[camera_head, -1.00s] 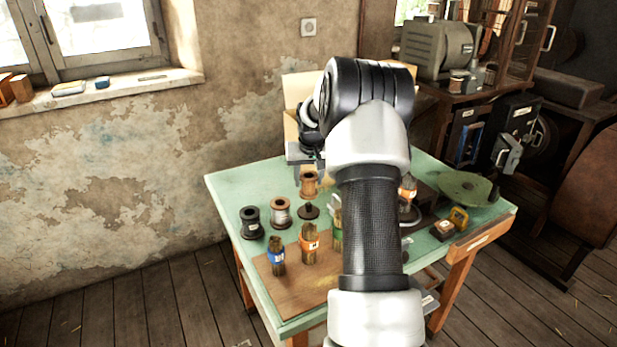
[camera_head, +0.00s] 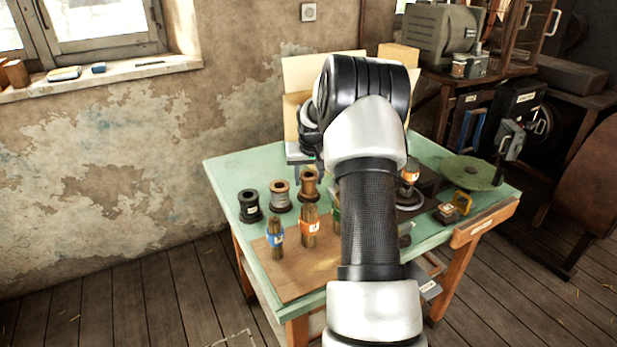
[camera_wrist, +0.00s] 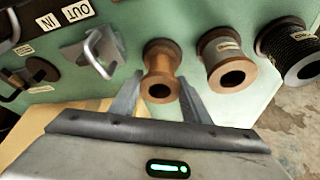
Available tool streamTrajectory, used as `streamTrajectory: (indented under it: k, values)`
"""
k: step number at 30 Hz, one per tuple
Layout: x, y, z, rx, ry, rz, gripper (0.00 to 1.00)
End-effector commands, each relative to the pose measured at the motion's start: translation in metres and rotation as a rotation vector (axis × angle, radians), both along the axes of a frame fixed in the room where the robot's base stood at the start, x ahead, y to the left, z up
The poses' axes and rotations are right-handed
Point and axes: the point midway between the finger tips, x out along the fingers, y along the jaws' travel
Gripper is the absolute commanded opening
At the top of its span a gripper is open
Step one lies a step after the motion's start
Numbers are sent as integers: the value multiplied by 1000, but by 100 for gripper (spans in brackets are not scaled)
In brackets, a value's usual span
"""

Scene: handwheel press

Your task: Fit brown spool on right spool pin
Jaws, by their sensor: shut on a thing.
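The brown spool (camera_head: 309,186) stands upright at the right end of the row of spools, at about the height of its neighbours. It also shows in the wrist view (camera_wrist: 161,72). My gripper (camera_wrist: 160,80) is shut on it, one finger on each side. The right spool pin is hidden by the spool, and I cannot tell whether the spool sits fully down on it. To its left in the head view are a spool with grey winding (camera_head: 280,197) and a black spool (camera_head: 249,207).
Several labelled bundles, one blue (camera_head: 275,238) and one orange (camera_head: 310,228), stand on a brown board (camera_head: 290,278) in front of the spools. A metal handle (camera_wrist: 98,52) is close beside the brown spool in the wrist view. A green disc (camera_head: 468,172) lies at the table's right.

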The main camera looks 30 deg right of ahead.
Motion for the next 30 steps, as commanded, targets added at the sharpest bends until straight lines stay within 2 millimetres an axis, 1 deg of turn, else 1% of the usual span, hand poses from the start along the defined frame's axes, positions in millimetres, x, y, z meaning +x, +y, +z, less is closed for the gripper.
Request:
streamTrajectory:
  k: [2,3,5,6,7,15,19,23,30]
  values:
    - [0,0,0,0,0,0,21]
    - [0,0,0,0,0,0,46]
    - [0,0,0,0,0,0,56]
    - [0,0,0,0,0,0,63]
    - [0,0,0,0,0,0,65]
    - [0,0,1,0,0,0,65]
    - [-3,1,10,-1,-2,0,65]
    - [-11,5,33,-3,-3,0,65]
    - [-31,14,88,-3,-4,1,65]
